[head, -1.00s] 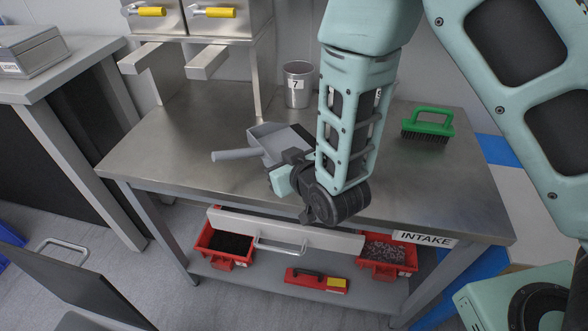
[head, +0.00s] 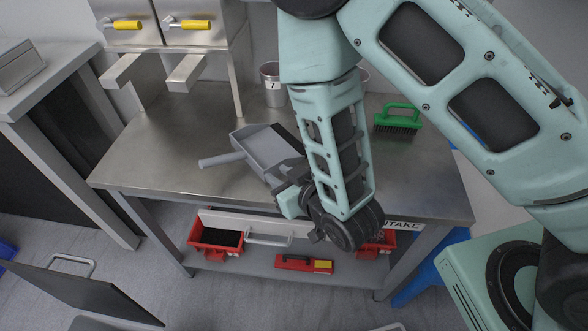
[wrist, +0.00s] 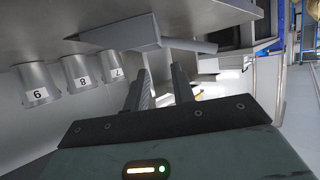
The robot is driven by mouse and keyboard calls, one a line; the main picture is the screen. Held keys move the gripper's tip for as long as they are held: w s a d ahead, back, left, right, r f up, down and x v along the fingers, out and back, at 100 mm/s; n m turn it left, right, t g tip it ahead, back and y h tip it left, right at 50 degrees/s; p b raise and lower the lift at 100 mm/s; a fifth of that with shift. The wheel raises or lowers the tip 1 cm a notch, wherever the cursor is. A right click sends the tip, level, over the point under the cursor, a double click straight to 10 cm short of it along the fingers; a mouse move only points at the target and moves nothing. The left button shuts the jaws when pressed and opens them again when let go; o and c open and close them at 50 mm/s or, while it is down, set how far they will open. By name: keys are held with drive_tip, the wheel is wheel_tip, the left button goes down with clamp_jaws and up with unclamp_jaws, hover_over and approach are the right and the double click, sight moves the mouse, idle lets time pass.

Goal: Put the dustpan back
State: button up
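The grey dustpan (head: 262,148) lies on the metal table (head: 160,150), its handle (head: 218,160) pointing left. My gripper (head: 288,176) is at the pan's near right edge, partly hidden by my own wrist in the head view. In the wrist view, the dustpan (wrist: 130,42) shows just beyond my fingertips, its handle to the right. My gripper's two fingers (wrist: 162,75) stand apart there with a clear gap and nothing between them. I cannot tell whether a finger touches the pan.
A green brush (head: 400,120) stands at the table's back right. A cup marked 7 (head: 272,85) stands behind the dustpan; several cups show in the wrist view. Drawers with yellow handles (head: 188,25) are at the back left. Red bins (head: 215,238) and a red tool (head: 300,264) are below.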

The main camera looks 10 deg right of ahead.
drive_tip(key=s+a+r+g+h, duration=0.1)
drive_tip(key=s+a+r+g, duration=0.1)
drive_tip(key=s+r+g, duration=0.4)
drive_tip(key=s+d+r+n+g+h, duration=0.2)
drive_tip(key=s+d+r+g+h, duration=0.2)
drive_tip(key=s+d+r, duration=0.5)
drive_tip(key=s+r+g, duration=0.1)
drive_tip(key=s+g, duration=0.1)
drive_tip(key=s, duration=0.1)
drive_tip(key=shift+r+n, duration=0.3)
drive_tip(key=shift+n, duration=0.1)
